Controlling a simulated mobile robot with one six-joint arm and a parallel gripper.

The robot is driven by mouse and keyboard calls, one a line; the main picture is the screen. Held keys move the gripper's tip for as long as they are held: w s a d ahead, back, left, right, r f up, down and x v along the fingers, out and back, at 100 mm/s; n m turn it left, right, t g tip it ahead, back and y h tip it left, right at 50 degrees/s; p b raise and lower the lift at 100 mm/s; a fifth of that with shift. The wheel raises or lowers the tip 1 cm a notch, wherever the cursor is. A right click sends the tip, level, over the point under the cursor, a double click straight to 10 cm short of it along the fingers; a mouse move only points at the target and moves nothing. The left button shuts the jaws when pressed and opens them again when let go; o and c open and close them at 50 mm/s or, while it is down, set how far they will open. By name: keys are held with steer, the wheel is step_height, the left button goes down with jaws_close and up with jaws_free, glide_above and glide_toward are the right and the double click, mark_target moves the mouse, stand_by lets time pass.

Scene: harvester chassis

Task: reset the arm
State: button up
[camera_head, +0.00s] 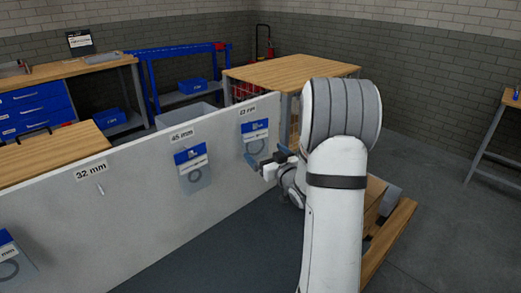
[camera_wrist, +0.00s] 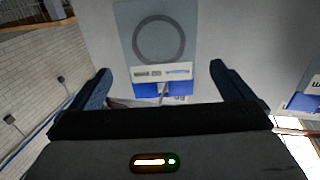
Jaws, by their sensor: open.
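My arm, white with grey bands, reaches forward on the right of the head view. My gripper (camera_head: 256,162) is close to the grey board (camera_head: 130,215), just below the rightmost ring packet (camera_head: 255,131). In the wrist view, my gripper (camera_wrist: 160,69) is open, with its two dark blue fingers apart. A clear packet (camera_wrist: 126,25) with a dark ring and a blue-and-white label shows beyond and between the fingers. Nothing is seen held. I cannot tell whether a finger touches the packet.
A wooden table (camera_head: 290,71) stands behind the board. A wooden pallet (camera_head: 388,240) lies beside my arm. The floor at right (camera_head: 440,200) is clear.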

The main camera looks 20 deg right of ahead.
steer(key=s+a+r+g+p, duration=0.3)
steer(key=s+a+g, duration=0.2)
steer(key=s, duration=0.5)
steer(key=s+a+r+g+h+p, duration=0.1)
steer(key=s+a+r+g+p, duration=0.2)
steer(key=s+a, duration=0.4)
steer(key=s+a+r+m+g+p, duration=0.1)
steer(key=s+a+r+g+p, duration=0.3)
steer(key=s, duration=1.1)
steer(key=a+r+g, duration=0.1)
steer(key=a+g, duration=0.1)
steer(key=g, duration=0.1)
steer(key=shift+s+g+h, duration=0.15)
steer(key=shift+g+h, duration=0.15)
steer(key=shift+c, duration=0.6)
